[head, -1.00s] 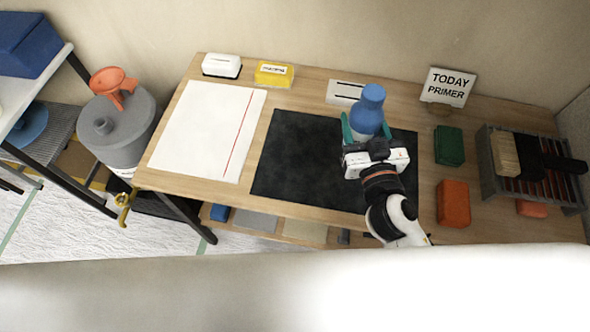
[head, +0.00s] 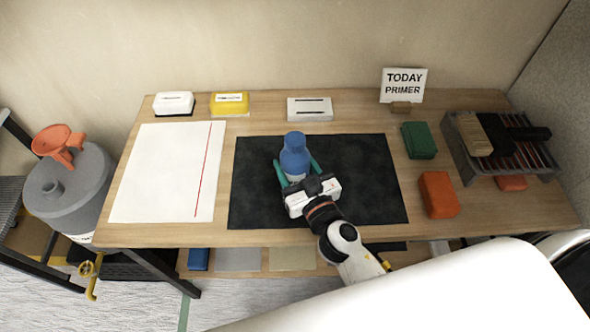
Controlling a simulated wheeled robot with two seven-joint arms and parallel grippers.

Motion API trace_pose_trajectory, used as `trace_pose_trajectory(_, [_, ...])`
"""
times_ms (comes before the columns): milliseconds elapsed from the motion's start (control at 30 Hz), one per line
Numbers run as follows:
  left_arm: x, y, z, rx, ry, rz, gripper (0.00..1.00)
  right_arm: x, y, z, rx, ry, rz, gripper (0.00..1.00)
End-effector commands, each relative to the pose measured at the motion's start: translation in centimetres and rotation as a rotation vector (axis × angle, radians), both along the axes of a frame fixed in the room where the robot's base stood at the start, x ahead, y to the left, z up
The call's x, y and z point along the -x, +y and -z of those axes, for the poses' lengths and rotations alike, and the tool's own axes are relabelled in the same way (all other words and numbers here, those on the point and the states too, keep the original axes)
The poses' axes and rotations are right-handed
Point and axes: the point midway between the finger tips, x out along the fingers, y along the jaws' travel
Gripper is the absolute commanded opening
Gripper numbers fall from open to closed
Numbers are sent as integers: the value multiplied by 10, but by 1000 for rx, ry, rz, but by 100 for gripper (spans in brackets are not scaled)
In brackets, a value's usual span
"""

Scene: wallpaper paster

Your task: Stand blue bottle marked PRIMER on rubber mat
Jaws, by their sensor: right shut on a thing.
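The blue bottle (head: 295,155) is upright over the middle of the black rubber mat (head: 365,190). My right gripper (head: 296,170) is shut on the bottle, with its teal fingers on either side. The gripper hides the bottle's lower part, so I cannot tell whether its base touches the mat. No label is readable on the bottle. A sign (head: 404,85) at the back of the table reads TODAY PRIMER. My left gripper is not in view.
A white sheet with a red line (head: 165,175) lies left of the mat. White (head: 174,103) and yellow (head: 230,104) blocks and a slotted white box (head: 310,109) stand behind. Green (head: 419,141) and orange (head: 438,194) blocks and a rack (head: 462,150) are at right.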

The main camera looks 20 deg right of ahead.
Motion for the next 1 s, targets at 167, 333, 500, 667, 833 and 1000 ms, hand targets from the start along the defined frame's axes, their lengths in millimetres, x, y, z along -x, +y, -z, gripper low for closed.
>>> trace_pose_trajectory(167, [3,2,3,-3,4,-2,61,0,0,3,0,-2,0,20])
trace_pose_trajectory(333, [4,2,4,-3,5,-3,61,0,0,4,0,-2,0,20])
trace_pose_trajectory(500, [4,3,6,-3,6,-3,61,0,0,7,2,0,0,67])
trace_pose_trajectory(667, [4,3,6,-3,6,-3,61,0,0,7,1,0,0,78])
trace_pose_trajectory(833, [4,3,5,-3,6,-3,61,0,0,6,1,0,0,78])
trace_pose_trajectory(1000, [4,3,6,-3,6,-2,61,7,-1,6,-2,2,0,78])
